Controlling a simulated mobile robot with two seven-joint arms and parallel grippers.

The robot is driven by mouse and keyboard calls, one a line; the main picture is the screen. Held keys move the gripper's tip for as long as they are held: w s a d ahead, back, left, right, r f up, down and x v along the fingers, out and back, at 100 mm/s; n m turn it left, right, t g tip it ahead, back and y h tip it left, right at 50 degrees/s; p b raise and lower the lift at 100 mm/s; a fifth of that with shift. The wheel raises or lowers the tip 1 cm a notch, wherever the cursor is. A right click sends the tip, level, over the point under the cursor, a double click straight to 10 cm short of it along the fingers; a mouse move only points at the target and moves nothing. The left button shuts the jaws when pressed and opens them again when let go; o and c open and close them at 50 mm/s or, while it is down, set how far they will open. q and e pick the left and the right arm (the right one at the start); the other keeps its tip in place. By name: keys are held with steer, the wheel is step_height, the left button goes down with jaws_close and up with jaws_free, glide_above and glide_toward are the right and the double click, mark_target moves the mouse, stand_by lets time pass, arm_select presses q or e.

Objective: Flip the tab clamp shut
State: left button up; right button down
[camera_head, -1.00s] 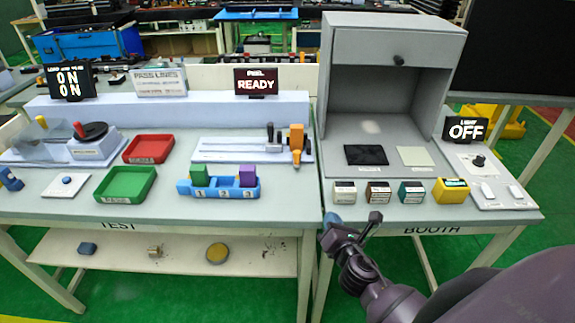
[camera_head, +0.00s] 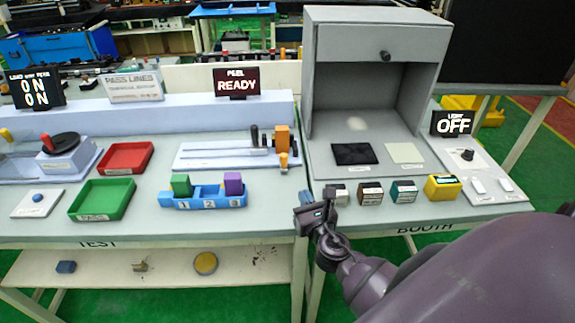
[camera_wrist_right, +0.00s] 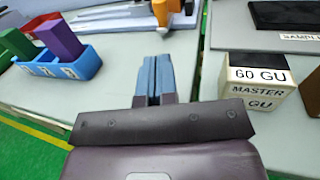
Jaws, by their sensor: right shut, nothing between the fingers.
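The peel fixture (camera_head: 225,155) is a pale base plate with dark upright posts and an orange block (camera_head: 282,137) at its right end. A smaller orange-yellow piece (camera_head: 284,160) hangs at the block's front, perhaps the tab clamp; its pose is too small to tell. In the right wrist view the orange block (camera_wrist_right: 165,10) shows at the top edge, beyond the fingers. My right gripper (camera_head: 308,200) is shut and empty, with blue fingertips, near the front edge where the two benches meet. In the wrist view its fingers (camera_wrist_right: 156,75) point toward the block, apart from it. My left gripper is out of view.
A blue numbered rack (camera_head: 203,201) with green and purple blocks stands left of my gripper. Small labelled cubes (camera_head: 370,193) stand to the right, before the grey booth (camera_head: 373,90). The sign (camera_head: 237,84) reads READY.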

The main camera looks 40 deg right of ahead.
glide_toward(287, 155)
steer(key=w, duration=0.3)
steer(key=w+f, duration=0.1)
steer(key=w, duration=0.1)
steer(key=shift+d, duration=0.3)
steer(key=shift+x, duration=0.8)
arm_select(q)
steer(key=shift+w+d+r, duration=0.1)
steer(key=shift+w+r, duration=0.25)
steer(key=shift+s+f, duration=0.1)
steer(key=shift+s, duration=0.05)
arm_select(e)
steer(key=shift+w, duration=0.1)
steer(key=w+d, duration=0.2)
steer(key=w, duration=0.1)
steer(key=shift+b, duration=0.35)
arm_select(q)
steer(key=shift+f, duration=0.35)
arm_select(e)
steer(key=shift+s+r, duration=0.1)
steer(key=shift+r, duration=0.05)
